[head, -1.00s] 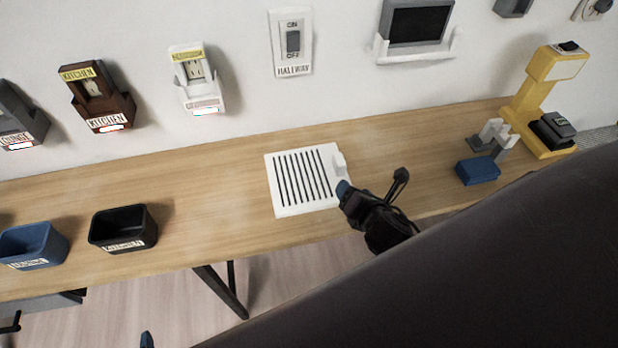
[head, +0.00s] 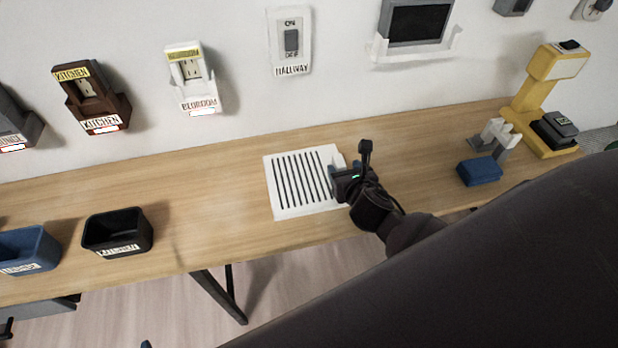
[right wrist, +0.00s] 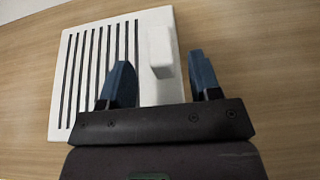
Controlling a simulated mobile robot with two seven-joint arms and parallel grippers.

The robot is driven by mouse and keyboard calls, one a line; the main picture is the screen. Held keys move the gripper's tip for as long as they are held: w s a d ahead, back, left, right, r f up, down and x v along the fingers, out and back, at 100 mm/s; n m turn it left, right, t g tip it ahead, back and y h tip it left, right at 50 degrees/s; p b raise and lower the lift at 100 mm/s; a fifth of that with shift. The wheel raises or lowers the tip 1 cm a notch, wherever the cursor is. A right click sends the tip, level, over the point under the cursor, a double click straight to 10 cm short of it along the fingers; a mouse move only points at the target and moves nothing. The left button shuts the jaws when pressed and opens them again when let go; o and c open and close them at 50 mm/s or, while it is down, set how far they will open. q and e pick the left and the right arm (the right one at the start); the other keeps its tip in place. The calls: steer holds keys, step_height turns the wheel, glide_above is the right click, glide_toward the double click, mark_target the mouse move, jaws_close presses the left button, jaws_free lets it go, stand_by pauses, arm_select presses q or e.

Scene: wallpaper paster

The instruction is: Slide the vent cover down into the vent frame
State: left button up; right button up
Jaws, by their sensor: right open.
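The vent cover (head: 300,182) is a white slatted plate with a raised white tab at its right edge. It lies flat on the wooden table. In the right wrist view the tab (right wrist: 160,50) appears between the fingers of my open right gripper (right wrist: 163,68), with gaps on both sides. In the head view my right gripper (head: 345,170) is at the cover's right edge. The likely vent frame (head: 452,44) is a white U-shaped holder around a dark grey-edged opening on the wall.
A blue bin (head: 28,250) and a black bin (head: 117,232) stand on the left of the table (head: 220,165). A blue block (head: 479,171) and a yellow stand (head: 530,95) are on the right. Labelled outlets and a switch plate (head: 290,41) are on the wall.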

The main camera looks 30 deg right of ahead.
mark_target(341, 165)
steer(key=x, duration=0.4)
steer(key=shift+w+d+f+b, duration=0.15)
steer(key=shift+w+f+b, duration=0.05)
steer(key=shift+w+b, duration=0.15)
jaws_close()
